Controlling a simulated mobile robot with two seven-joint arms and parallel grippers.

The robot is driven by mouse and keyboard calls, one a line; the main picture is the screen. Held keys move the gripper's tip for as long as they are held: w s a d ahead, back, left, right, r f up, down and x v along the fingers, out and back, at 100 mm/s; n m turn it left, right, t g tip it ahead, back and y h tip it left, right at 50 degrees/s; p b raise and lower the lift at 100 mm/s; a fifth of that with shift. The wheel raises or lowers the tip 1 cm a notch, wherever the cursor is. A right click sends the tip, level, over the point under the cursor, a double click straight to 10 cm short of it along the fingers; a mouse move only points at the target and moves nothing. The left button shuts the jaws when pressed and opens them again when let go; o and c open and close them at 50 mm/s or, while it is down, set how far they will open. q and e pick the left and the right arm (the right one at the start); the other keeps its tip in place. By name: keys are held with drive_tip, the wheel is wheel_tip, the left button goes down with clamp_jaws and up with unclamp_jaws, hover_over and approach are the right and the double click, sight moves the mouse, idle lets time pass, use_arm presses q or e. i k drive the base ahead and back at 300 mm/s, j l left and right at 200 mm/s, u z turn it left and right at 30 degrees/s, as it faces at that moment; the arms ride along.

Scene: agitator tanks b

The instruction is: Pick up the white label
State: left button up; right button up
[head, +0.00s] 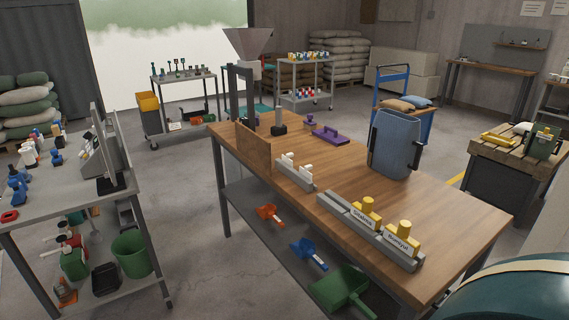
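Several small white upright pieces (293,165) stand in a short grey slotted holder (297,177) on the wooden workbench (345,170). They look like blank labels, but they are too small to tell for certain. Two yellow-topped pieces stand in a longer grey rack (340,212) at the near side of the bench. The left one carries a white lettered label (363,218), and the right one carries another white lettered label (398,242). Neither of my grippers is in view.
A brown board (253,150), a purple tool (330,135) and a blue-grey container (393,145) stand on the bench. Scoops, including a green one (343,288), lie on its lower shelf. A cluttered grey cart (75,190) stands left, with open floor between. A rounded teal shape (510,295) fills the lower right corner.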

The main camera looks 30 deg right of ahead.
sight(304, 172)
drive_tip(key=i, duration=1.7)
drive_tip(key=i+l+u, duration=0.1)
drive_tip(key=i+u, duration=0.35)
drive_tip(key=i+l+u, duration=0.25)
drive_tip(key=u, duration=0.15)
drive_tip(key=i+u, duration=0.1)
drive_tip(key=u, duration=5.4)
